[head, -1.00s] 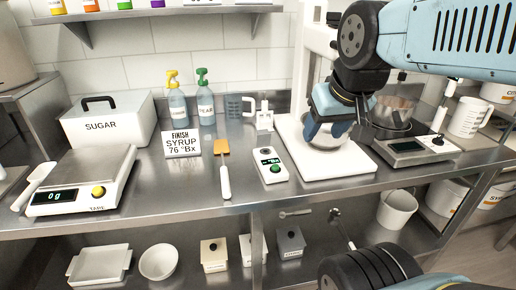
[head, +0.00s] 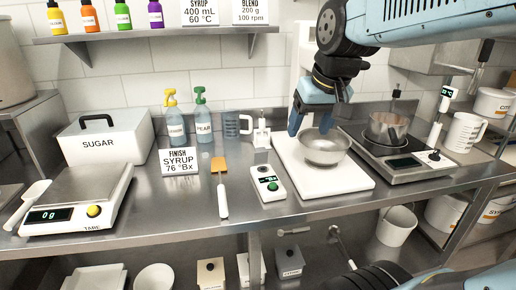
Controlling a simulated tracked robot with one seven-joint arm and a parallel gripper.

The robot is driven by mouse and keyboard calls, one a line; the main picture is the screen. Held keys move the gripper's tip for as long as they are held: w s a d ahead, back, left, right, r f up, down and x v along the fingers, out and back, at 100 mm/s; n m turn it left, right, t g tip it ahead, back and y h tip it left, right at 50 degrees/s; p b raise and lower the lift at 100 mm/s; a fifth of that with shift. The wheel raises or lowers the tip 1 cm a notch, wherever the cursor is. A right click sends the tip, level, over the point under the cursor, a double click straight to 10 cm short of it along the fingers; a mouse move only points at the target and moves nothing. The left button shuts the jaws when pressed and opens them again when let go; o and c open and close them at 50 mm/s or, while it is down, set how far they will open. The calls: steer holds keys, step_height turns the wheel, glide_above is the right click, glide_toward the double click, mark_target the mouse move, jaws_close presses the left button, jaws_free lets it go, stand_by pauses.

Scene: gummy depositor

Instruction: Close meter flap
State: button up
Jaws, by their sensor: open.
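The meter (head: 268,183) is a small white device with a dark display and a green button, lying on the steel counter left of the white board. Its flap is too small for me to tell open from shut. My gripper (head: 309,124) has blue fingers and is open, pointing down above the board, to the right of and higher than the meter. It appears empty. A metal bowl (head: 325,149) stands on the board just below and beside the fingers.
A small white stand (head: 262,133) is behind the meter. An orange spatula (head: 219,180) lies to its left, near the syrup sign (head: 179,162). A pot (head: 387,128) sits on the hot plate at right. The counter in front of the meter is clear.

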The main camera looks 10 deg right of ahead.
steer(key=w+g, duration=0.2)
steer(key=w, duration=1.2)
steer(key=g, duration=0.3)
glide_above(260, 148)
step_height(260, 148, down, 5)
steer(key=shift+h, duration=0.3)
step_height(260, 148, down, 14)
steer(key=shift+w+r, duration=0.1)
steer(key=shift+r, duration=0.1)
steer(key=shift+c, duration=0.5)
steer(key=c, duration=1)
steer(key=shift+o, duration=0.2)
steer(key=shift+t, duration=0.3)
